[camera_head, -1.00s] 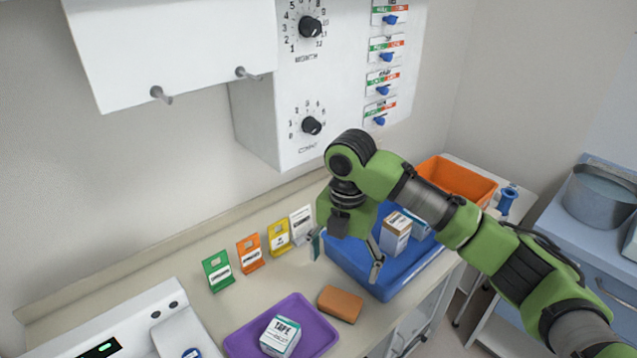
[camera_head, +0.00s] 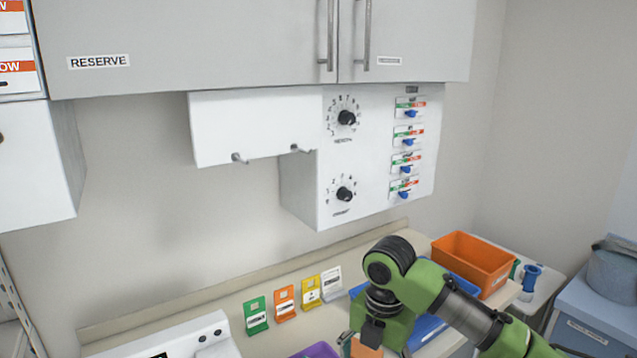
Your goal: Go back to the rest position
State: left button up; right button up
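My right arm comes in from the lower right, green and dark grey. Its gripper (camera_head: 376,349) hangs at the bottom edge of the view, over the counter (camera_head: 290,339). Its fingers are spread, with nothing held between them; their tips are partly cut off by the picture's edge. A brown-orange block (camera_head: 364,350) shows behind and between the fingers, lower down on the counter. My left gripper is not in view.
A blue tray (camera_head: 428,331) is partly hidden behind my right arm. An orange bin (camera_head: 474,262) stands at its right. Several coloured cards (camera_head: 285,303) stand along the counter. A purple tray (camera_head: 316,351) is cut off below. Wall cabinets (camera_head: 250,45) and a dial panel (camera_head: 375,160) hang above.

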jog(key=s+a+f+m+t+y, duration=0.1)
jog(key=s+a+f+m+y, duration=0.15)
jog(key=s+f+m, duration=0.3)
jog(key=s+a+f+m+y, duration=0.1)
jog(key=s+a+f+m, duration=0.35)
jog(key=f, duration=0.25)
jog(key=s+d+f+m+t+h, duration=0.1)
jog(key=s+d+f+m+h, duration=0.1)
jog(key=s+d+m, duration=0.65)
jog(key=s+d+f+m+t+h, duration=0.1)
jog(key=s+d+f+m+h, duration=0.15)
jog(key=s+d+m, duration=0.6)
notch_tip(320, 180, down, 27)
jog(key=g+y+b, duration=0.1)
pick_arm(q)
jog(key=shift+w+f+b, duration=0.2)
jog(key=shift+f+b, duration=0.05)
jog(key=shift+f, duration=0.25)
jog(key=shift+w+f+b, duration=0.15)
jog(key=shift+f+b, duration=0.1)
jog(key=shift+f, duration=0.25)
pick_arm(e)
jog(key=s+d+f+g, duration=0.1)
jog(key=s+d+f, duration=0.1)
jog(key=s+f, duration=1.5)
jog(key=shift+s+d+f, duration=0.25)
jog(key=shift+s+d, duration=0.15)
